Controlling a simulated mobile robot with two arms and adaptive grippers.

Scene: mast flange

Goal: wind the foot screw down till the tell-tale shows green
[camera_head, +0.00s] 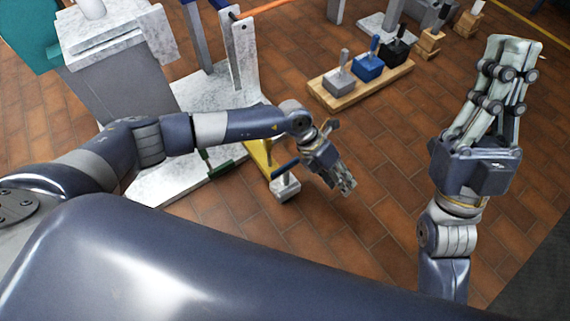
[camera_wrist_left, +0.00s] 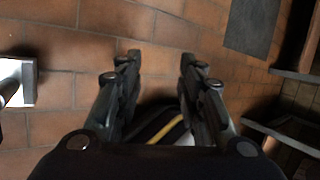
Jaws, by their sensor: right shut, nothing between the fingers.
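My left gripper (camera_head: 346,188) hangs over the brick floor in the head view, to the right of a small grey foot block (camera_head: 286,191) with a dark blue bar above it. This may be the foot screw, but I cannot tell for sure. In the left wrist view the left gripper (camera_wrist_left: 158,62) has its two fingers apart, with no object clearly held. My right gripper (camera_head: 512,45) is shut and empty, raised at the right of the head view. A yellow piece (camera_head: 258,158) shows behind my left forearm. I cannot make out the tell-tale or its colour.
A pale marbled base (camera_head: 170,185) with an upright slotted plate (camera_head: 238,50) stands at the left, partly behind my left arm. A wooden board (camera_head: 365,82) holds grey, blue and black lever blocks. Smaller wooden stands (camera_head: 430,42) lie beyond. Brick floor is clear between my grippers.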

